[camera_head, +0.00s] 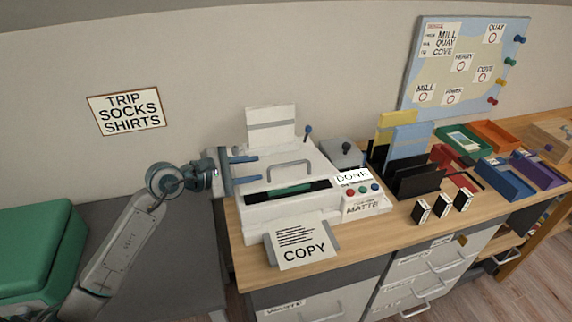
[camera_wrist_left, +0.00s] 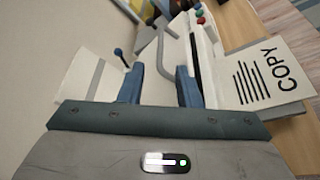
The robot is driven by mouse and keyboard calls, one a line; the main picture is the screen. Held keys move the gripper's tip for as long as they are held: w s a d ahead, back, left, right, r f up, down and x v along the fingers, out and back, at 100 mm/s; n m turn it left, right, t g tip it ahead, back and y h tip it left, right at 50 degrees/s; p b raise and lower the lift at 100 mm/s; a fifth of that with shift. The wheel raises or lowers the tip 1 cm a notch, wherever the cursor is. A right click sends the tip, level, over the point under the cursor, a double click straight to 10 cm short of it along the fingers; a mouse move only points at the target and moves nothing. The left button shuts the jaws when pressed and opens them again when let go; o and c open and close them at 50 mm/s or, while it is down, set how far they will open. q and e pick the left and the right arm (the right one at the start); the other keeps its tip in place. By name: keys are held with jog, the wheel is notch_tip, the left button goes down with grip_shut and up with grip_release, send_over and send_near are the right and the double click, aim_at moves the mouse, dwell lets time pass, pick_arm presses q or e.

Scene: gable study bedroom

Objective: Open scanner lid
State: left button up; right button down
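The white scanner (camera_head: 262,218) stands on the left end of the wooden desk. Its lid (camera_head: 278,157) looks closed and carries a grey arched handle (camera_head: 290,163). My left gripper (camera_head: 257,169) is at the scanner's left side, with its two blue fingers apart and pointing right toward the handle. In the left wrist view, the handle (camera_wrist_left: 161,52) lies ahead, beyond the gap between the open fingertips (camera_wrist_left: 158,84), and nothing is between them. Whether a finger touches the lid is unclear. My right gripper is not in view.
A printed COPY sheet (camera_head: 302,252) sticks out at the scanner's front. A blue-knobbed lever (camera_head: 307,133) stands behind the lid. Coloured buttons (camera_head: 363,189), a black file rack (camera_head: 415,182) and small dark boxes (camera_head: 442,205) are to the right. A green box (camera_head: 38,240) is at left.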

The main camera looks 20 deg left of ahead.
aim_at(284, 164)
pick_arm(q)
jog(key=shift+w+d+f, duration=0.1)
jog(key=shift+w+f, duration=0.05)
jog(key=shift+w, duration=0.1)
jog(key=p+x, duration=0.3)
jog(key=x, duration=0.5)
jog(key=shift+w+d+f, duration=0.1)
jog(key=shift+w+d, duration=0.15)
jog(key=shift+d, duration=0.05)
jog(key=shift+w+d+f, duration=0.35)
jog(key=shift+w+d, duration=0.05)
jog(key=shift+w, duration=0.1)
jog(key=shift+c, duration=0.2)
grip_shut()
